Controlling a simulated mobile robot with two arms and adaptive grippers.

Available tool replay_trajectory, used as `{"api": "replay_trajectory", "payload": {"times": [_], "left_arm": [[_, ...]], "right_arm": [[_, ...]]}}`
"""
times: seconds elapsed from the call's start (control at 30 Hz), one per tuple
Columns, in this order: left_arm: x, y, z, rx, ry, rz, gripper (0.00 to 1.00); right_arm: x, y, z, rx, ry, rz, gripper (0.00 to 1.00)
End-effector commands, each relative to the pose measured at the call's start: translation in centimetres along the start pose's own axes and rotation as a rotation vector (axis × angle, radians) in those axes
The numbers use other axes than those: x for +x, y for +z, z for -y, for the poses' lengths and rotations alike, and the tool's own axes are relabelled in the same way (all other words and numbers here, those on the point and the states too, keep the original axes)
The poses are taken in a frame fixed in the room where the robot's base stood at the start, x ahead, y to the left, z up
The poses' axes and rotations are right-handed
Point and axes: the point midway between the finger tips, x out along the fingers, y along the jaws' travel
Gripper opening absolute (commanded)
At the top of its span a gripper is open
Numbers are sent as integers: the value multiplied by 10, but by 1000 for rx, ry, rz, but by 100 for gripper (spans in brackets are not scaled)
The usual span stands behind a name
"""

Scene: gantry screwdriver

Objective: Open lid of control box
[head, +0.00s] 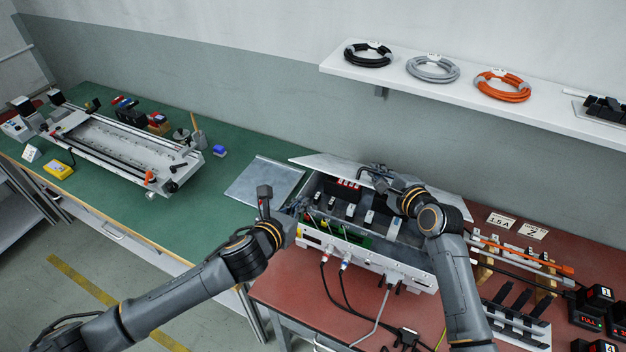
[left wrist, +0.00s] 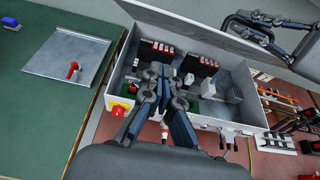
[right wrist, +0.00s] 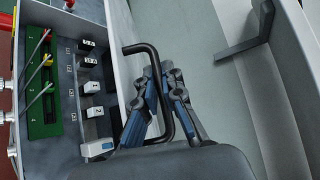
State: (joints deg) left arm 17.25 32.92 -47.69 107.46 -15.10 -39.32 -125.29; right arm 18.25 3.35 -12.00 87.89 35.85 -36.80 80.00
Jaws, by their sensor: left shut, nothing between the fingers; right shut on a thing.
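The grey control box (head: 365,258) stands at the left end of the red worktop. Its lid (head: 330,166) is raised along the far side, and the fuses, terminals and green board inside show. In the left wrist view the lid (left wrist: 190,20) rises behind the open box (left wrist: 228,112). My right gripper (right wrist: 157,72) is shut on the lid's black handle (right wrist: 152,54). My left gripper (left wrist: 163,72) is shut and empty, in front of the box interior; whether it touches anything I cannot tell.
A metal plate (head: 264,182) lies on the green table left of the box, with a red key-like part (left wrist: 72,68) on it. Cables hang from the box's front. A wall shelf (head: 450,98) with cable coils is above. Tools and battery chargers (head: 590,305) lie right.

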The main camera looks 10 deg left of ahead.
Motion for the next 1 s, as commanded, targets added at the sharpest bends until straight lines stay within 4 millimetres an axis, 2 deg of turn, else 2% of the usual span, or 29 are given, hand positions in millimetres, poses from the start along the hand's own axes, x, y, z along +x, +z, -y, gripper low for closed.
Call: {"api": "replay_trajectory", "payload": {"times": [0.03, 0.3, 0.4, 0.6, 1.0], "left_arm": [[10, 1, 0, -3, 0, 1, 0], [56, 1, 1, -3, 0, 0, 0], [58, 20, 0, 0, -1, 5, 0], [62, 36, 0, -2, -1, 2, 0], [62, 39, 0, 0, -1, 1, 0]], "right_arm": [[0, 1, 9, -2, -21, 1, 0], [0, 1, 9, -2, -21, 1, 0], [0, 1, 9, -2, -21, 1, 0], [0, 1, 9, -1, -21, 1, 0], [0, 1, 9, -2, -21, 1, 0]]}}
